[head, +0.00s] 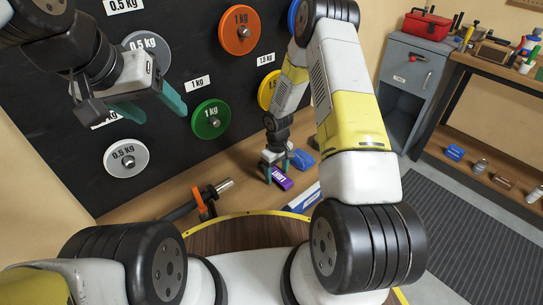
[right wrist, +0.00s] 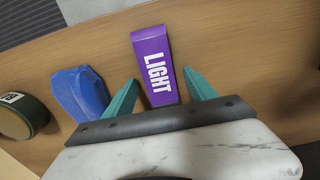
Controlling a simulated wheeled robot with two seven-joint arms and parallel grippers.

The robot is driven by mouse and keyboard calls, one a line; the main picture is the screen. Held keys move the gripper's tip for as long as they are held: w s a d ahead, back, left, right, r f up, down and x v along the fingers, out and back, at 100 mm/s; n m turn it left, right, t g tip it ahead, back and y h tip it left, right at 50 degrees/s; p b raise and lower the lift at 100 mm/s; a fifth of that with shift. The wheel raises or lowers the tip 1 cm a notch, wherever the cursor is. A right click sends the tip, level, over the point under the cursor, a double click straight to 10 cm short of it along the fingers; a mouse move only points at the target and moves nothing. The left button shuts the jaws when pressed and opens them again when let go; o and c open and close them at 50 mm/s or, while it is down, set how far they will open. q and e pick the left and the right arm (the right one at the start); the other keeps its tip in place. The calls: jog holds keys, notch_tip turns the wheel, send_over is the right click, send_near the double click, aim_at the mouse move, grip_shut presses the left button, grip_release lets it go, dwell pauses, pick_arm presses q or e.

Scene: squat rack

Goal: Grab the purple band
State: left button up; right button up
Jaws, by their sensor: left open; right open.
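The purple band (head: 282,178), marked LIGHT, lies on the wooden shelf below the black weight board. In the right wrist view the purple band (right wrist: 153,62) stretches away from between the two teal fingers. My right gripper (head: 277,169) is open, with its fingers (right wrist: 163,98) on either side of the band's near end. There is a visible gap between the band and each finger tip. My left gripper (head: 154,108) is open and empty, raised in front of the weight board at the upper left.
A blue object (right wrist: 82,93) lies just left of the band in the right wrist view, close to the left finger. A green roll (right wrist: 22,115) is further left. An orange-clamped bar (head: 202,203) lies on the shelf. Weight plates (head: 211,119) hang on the board.

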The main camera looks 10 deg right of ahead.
grip_shut()
jog(key=shift+r, duration=0.1)
